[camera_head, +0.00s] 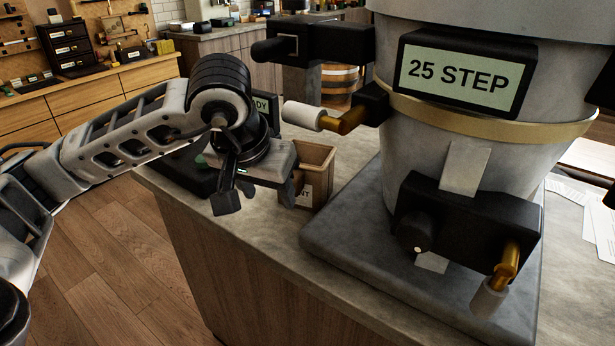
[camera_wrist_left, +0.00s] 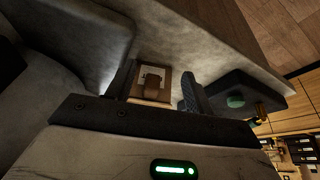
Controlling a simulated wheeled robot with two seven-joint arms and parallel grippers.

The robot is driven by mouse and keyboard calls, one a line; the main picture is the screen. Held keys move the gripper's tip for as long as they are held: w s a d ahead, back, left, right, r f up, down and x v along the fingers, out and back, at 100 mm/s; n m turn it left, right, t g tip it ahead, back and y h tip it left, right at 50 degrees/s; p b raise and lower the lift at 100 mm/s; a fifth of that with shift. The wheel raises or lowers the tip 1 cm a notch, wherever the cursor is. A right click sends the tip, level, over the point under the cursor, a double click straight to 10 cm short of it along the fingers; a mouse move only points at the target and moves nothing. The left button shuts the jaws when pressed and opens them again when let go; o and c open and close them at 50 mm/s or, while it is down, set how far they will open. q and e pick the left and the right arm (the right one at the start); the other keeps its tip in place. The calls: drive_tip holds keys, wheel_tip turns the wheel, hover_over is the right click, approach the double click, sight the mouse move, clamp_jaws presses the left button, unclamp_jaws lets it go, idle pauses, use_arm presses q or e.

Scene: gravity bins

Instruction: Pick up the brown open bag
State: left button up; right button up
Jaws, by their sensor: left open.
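The brown open bag (camera_head: 318,160) stands upright on the grey counter, its open top facing up and a white label on its front. My left gripper (camera_head: 258,194) is open just left of the bag in the head view and covers part of its left side. In the left wrist view the bag (camera_wrist_left: 151,96) shows between the two dark fingers of the gripper (camera_wrist_left: 158,74), with a gap on the right side. Whether a finger touches the bag cannot be told. The right gripper is not in view.
A large grey hopper (camera_head: 480,160) with a "25 STEP" sign (camera_head: 460,77) stands right of the bag on a grey base (camera_head: 350,235). A white-and-brass handle (camera_head: 322,116) juts out above the bag. A black device (camera_wrist_left: 232,98) with a green disc sits beside the gripper.

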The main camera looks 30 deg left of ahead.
sight(302, 181)
use_arm(q)
drive_tip(key=shift+w+a+f+p, duration=0.3)
drive_tip(key=shift+w+f, duration=0.5)
drive_tip(key=shift+w, duration=0.55)
drive_tip(key=shift+w+a+f+p, duration=0.15)
drive_tip(key=shift+w+f+p, duration=0.15)
drive_tip(key=shift+w+f, duration=0.8)
drive_tip(key=shift+w+a+f+p, duration=0.3)
drive_tip(key=shift+w+f, duration=0.15)
drive_tip(key=shift+w, duration=1.2)
clamp_jaws()
